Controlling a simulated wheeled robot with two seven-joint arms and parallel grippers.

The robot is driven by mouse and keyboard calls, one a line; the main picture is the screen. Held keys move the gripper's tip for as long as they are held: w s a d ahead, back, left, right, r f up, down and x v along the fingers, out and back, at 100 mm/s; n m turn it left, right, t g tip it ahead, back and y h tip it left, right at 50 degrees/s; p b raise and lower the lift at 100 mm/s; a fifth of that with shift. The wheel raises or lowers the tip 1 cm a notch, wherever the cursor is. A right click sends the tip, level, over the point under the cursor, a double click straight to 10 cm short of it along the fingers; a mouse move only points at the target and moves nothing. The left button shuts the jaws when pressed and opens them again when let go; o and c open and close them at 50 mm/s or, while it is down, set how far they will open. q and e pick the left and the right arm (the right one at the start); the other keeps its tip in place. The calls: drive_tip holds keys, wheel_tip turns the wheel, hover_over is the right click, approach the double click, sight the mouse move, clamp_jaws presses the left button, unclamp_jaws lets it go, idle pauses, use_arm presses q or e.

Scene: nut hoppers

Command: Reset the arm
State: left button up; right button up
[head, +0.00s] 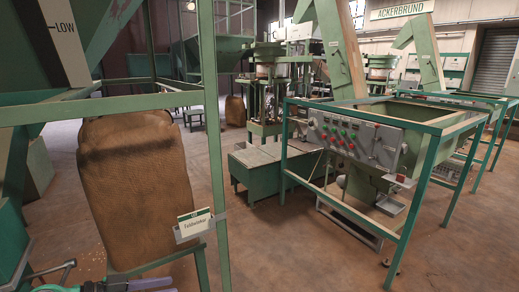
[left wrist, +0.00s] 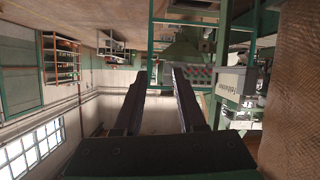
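My left gripper (head: 140,284) shows at the bottom edge of the head view, left of the middle, low in front of the brown sack (head: 135,195). In the left wrist view my left gripper (left wrist: 163,78) has its two dark fingers apart with nothing between them. That view looks out tilted into the hall, with the sack (left wrist: 297,90) along its right side. The rest of my left arm is mostly cut off. My right gripper is in neither view.
A green post (head: 213,140) and a card holder (head: 194,226) stand right of the sack. A green hopper (head: 110,40) hangs at the upper left. A machine frame with a control panel (head: 355,138) stands at right. The brown floor (head: 290,245) between is clear.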

use_arm(q)
drive_tip(key=s+d+f+n+g+y, duration=0.1)
drive_tip(key=s+f+n+g+y, duration=0.25)
drive_tip(key=s+f+y, duration=0.6)
drive_tip(key=s+f+n+y, duration=0.1)
drive_tip(key=s+f+n, duration=0.35)
drive_tip(key=s, duration=0.25)
wheel_tip(320, 180, down, 23)
drive_tip(key=s+a+g, duration=0.1)
drive_tip(key=s+g, duration=0.1)
drive_tip(key=s, duration=0.1)
drive_tip(key=s+a+f, duration=0.3)
drive_tip(key=s+f, duration=1.1)
drive_tip(key=s, duration=0.2)
drive_tip(key=shift+f+m+g+y, duration=0.35)
drive_tip(key=shift+m+g, duration=0.05)
drive_tip(key=shift+g, duration=0.05)
drive_tip(key=shift+a, duration=0.1)
